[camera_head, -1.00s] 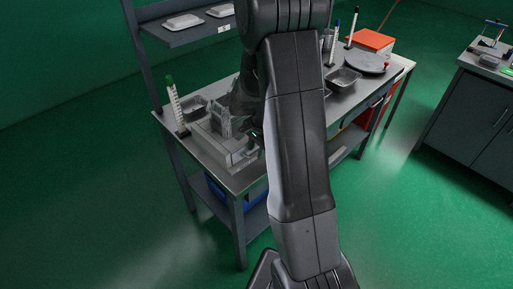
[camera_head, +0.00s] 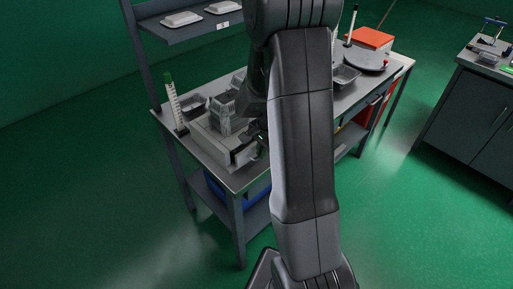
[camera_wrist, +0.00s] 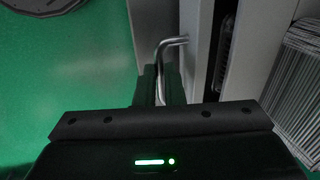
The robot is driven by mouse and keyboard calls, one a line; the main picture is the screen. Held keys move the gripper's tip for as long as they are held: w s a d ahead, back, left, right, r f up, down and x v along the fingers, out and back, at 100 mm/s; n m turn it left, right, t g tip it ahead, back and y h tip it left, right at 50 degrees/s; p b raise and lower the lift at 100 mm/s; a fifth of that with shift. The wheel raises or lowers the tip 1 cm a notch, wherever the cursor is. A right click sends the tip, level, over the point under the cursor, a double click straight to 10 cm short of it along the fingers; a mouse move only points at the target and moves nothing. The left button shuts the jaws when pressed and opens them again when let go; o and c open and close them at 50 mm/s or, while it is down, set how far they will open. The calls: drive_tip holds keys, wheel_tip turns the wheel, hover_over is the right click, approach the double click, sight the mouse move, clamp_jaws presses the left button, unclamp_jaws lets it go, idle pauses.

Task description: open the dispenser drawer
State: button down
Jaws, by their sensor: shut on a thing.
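The dispenser (camera_head: 222,124) stands on the left part of the grey workbench, partly hidden behind my arm. Its low base and drawer area (camera_head: 238,152) face the bench's near edge. In the wrist view, the bent metal drawer handle (camera_wrist: 172,42) stands out from a light grey front panel (camera_wrist: 197,48). My gripper (camera_wrist: 160,84) is shut on the handle, with one dark finger on each side. A narrow dark gap (camera_wrist: 224,55) lies behind the panel. How far the drawer is out is hard to tell.
A green-capped white post (camera_head: 174,102) stands left of the dispenser. A metal tray (camera_head: 345,76), a round dark plate (camera_head: 367,60) and an orange box (camera_head: 369,38) are farther right on the bench (camera_head: 232,185). A shelf (camera_head: 190,30) rises behind. The green floor in front is clear.

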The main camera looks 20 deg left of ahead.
drive_tip(key=s+d+b, duration=0.2)
drive_tip(key=s+d, duration=0.3)
drive_tip(key=d, duration=0.7)
drive_tip(key=shift+d, duration=0.25)
drive_tip(key=c, duration=1.5)
unclamp_jaws()
drive_tip(key=shift+r, duration=0.15)
drive_tip(key=r, duration=0.4)
drive_tip(key=d+r, duration=0.1)
drive_tip(key=r, duration=0.4)
drive_tip(key=s+d+r+p, duration=0.1)
drive_tip(key=r, duration=0.3)
drive_tip(key=shift+d+r, duration=0.15)
drive_tip(key=shift+r, duration=0.05)
drive_tip(key=shift+f, duration=0.1)
drive_tip(key=f, duration=0.4)
drive_tip(key=a+f, duration=0.1)
drive_tip(key=f, duration=0.4)
drive_tip(key=w+a+f+b, duration=0.1)
drive_tip(key=f, duration=0.3)
drive_tip(key=shift+a+f, duration=0.2)
drive_tip(key=shift+f, duration=0.05)
